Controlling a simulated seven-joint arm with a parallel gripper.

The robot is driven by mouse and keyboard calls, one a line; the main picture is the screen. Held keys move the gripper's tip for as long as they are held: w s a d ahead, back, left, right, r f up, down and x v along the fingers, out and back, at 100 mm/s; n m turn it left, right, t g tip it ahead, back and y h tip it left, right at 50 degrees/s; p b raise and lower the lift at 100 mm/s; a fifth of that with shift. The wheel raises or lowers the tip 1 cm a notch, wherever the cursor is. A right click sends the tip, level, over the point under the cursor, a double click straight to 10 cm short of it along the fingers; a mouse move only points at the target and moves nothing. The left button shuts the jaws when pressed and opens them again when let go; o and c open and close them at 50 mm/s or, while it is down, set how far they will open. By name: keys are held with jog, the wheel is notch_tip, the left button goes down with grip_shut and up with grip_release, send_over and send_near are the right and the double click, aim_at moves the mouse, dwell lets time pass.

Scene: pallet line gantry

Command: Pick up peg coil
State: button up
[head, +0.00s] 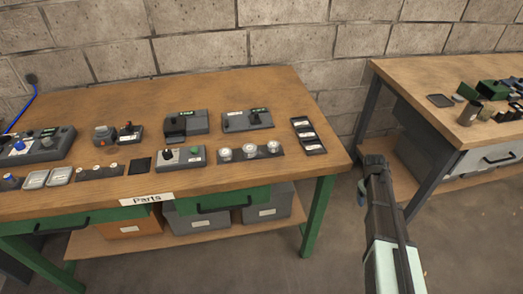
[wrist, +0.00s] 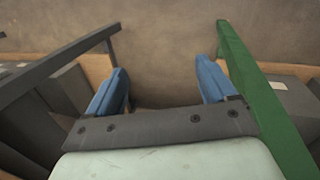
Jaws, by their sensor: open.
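I cannot tell which item, if any, is the peg coil; the parts are small in the head view. My gripper (head: 364,185) hangs in the gap between the two benches, right of the Parts bench's front right corner. In the wrist view my gripper (wrist: 162,72) has its two blue fingers spread apart, with only floor between them. The Parts bench (head: 235,90) bears a tray with three round silver-white pieces (head: 249,153), a black slotted tray (head: 307,135), and several grey devices, including one with a black block (head: 186,122).
A second bench (head: 410,80) at right holds a green block (head: 466,91), a brown cup (head: 470,112) and several dark items. Grey bins (head: 268,203) and an orange bin (head: 130,228) sit on the shelf below the Parts bench. A block wall stands behind. The Parts bench's back strip is clear.

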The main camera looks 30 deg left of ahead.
jog(key=w+a+r+n+t, duration=0.1)
jog(key=w+a+r, duration=0.35)
jog(key=r, duration=0.35)
jog(key=w+a+r+n+t, duration=0.1)
jog(key=w+a+r+t, duration=0.1)
jog(key=w+a+r, duration=0.45)
notch_tip(320, 180, up, 19)
jog(key=n+g+y, duration=0.2)
jog(key=n+g, duration=0.2)
jog(key=g, duration=0.1)
send_over(250, 148)
notch_tip(250, 148, down, 13)
jog(key=shift+f, duration=0.1)
jog(key=shift+c, duration=0.2)
jog(key=c, duration=1.2)
